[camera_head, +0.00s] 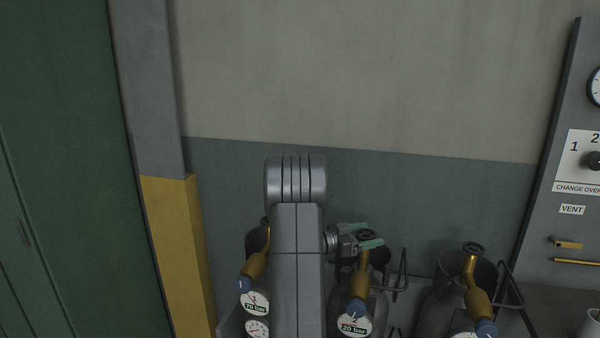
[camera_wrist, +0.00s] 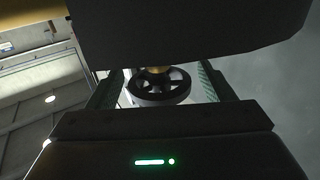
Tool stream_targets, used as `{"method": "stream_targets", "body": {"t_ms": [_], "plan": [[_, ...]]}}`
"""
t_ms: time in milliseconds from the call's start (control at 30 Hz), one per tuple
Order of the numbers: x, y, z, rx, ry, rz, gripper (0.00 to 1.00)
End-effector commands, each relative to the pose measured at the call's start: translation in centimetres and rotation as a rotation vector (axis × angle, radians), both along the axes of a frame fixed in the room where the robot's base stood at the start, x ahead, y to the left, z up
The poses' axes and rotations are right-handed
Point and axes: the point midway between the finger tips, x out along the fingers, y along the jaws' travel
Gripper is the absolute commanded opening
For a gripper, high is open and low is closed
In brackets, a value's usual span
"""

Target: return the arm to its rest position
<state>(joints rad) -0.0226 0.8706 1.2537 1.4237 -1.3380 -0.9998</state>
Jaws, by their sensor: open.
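My gripper (camera_head: 362,237) is at the top of the middle cylinder, left of the frame's centre-right, with its two green-tipped fingers apart. In the wrist view the fingers (camera_wrist: 160,85) stand to either side of a dark spoked handwheel (camera_wrist: 148,97), with gaps visible beside it. My arm (camera_head: 297,250) rises in the middle of the head view and hides part of the cylinders behind it. The middle cylinder's brass valve (camera_head: 358,275) is below my gripper, with a blue-capped outlet and a label reading 2, 20 bar (camera_head: 354,326).
A left valve (camera_head: 253,270) labelled 1, 70 bar is beside my arm. A right valve (camera_head: 474,285) stands farther right, near black brackets (camera_head: 511,285). A control panel (camera_head: 570,225) is at far right. A yellow and grey post (camera_head: 176,240) is at left. The upper wall is clear.

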Motion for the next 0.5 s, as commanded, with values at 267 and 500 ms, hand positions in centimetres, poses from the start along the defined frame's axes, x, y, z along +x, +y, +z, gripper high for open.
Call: {"method": "stream_targets", "body": {"t_ms": [267,500], "plan": [[-0.15,-0.02,-0.41,0.001,0.0,0.228,0.75],[-0.13,-0.07,-0.49,-0.001,-0.001,0.402,0.75]]}}
